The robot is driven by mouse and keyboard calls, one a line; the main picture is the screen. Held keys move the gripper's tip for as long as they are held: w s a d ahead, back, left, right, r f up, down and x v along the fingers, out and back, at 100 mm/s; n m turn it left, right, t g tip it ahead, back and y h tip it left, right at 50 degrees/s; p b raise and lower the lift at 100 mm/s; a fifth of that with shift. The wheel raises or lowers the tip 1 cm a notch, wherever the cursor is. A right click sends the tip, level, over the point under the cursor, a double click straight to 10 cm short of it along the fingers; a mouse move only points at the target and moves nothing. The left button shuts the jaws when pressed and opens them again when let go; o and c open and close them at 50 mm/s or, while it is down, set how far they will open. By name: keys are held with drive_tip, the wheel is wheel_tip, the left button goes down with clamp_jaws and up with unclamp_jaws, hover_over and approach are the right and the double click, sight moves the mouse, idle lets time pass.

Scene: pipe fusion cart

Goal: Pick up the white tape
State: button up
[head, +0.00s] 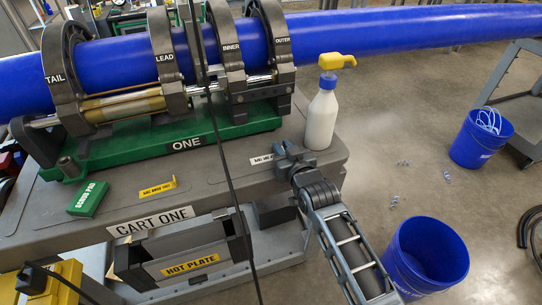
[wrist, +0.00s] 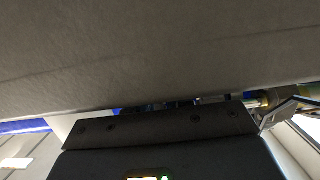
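The white tape (head: 262,159) is a short white strip with dark lettering. My gripper (head: 285,152) is at the right part of the cart top, beside the tape's right end. Whether it touches the tape cannot be told. The wrist view shows a dark gripper body (wrist: 160,128) close to a grey surface (wrist: 150,50); no fingertips or tape can be made out there.
A white bottle with a yellow nozzle (head: 322,115) stands close behind my gripper. The green-based pipe clamp (head: 190,140) is behind. Blue buckets (head: 425,255) (head: 480,140) stand on the floor.

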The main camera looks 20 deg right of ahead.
clamp_jaws()
drive_tip(key=shift+r, duration=0.1)
